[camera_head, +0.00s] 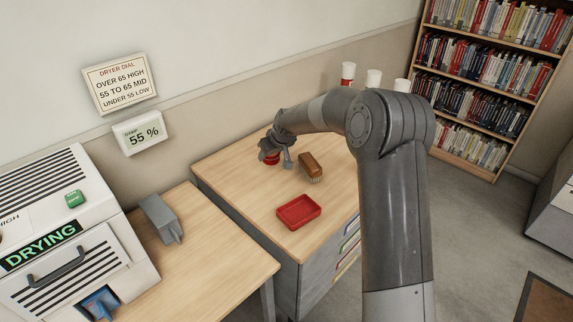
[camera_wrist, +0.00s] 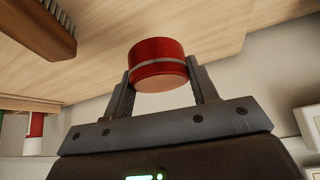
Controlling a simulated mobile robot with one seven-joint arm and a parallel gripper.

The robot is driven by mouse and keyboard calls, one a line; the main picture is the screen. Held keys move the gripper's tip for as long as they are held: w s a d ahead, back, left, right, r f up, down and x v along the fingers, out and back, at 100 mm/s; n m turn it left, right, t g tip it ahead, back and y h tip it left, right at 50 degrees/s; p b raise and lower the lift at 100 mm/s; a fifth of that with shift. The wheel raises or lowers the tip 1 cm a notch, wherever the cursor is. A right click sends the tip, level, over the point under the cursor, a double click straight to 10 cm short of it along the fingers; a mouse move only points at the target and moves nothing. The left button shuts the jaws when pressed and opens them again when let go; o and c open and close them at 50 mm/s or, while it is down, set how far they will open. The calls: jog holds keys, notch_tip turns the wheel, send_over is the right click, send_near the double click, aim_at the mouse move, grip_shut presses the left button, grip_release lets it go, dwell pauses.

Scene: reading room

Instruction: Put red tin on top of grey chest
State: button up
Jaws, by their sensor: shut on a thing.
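The red tin (camera_head: 271,158) is a short round can with a pale band near one end, seen large in the wrist view (camera_wrist: 158,66). My gripper (camera_head: 276,156) is shut on it, one finger on each side. The grey chest (camera_head: 240,168) has a pale wooden top and drawers on its front. The tin is over the back left part of that top; I cannot tell whether it touches it. My gripper partly hides the tin in the head view.
A brown brush (camera_head: 311,166) and a red tray (camera_head: 298,211) lie on the chest top. Several cups, one red and white (camera_head: 347,74), stand at the back. A desk with a grey device (camera_head: 160,218) and a dryer (camera_head: 70,245) are left. A bookcase (camera_head: 495,80) stands right.

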send_over(241, 177)
jog(key=s+d, duration=0.1)
jog(key=s, duration=0.1)
notch_tip(241, 177, down, 6)
jog(key=shift+w+d+f, duration=0.1)
jog(key=shift+d+f, duration=0.05)
jog(key=shift+f, duration=2.15)
jog(key=shift+f, duration=0.15)
jog(key=o, duration=1)
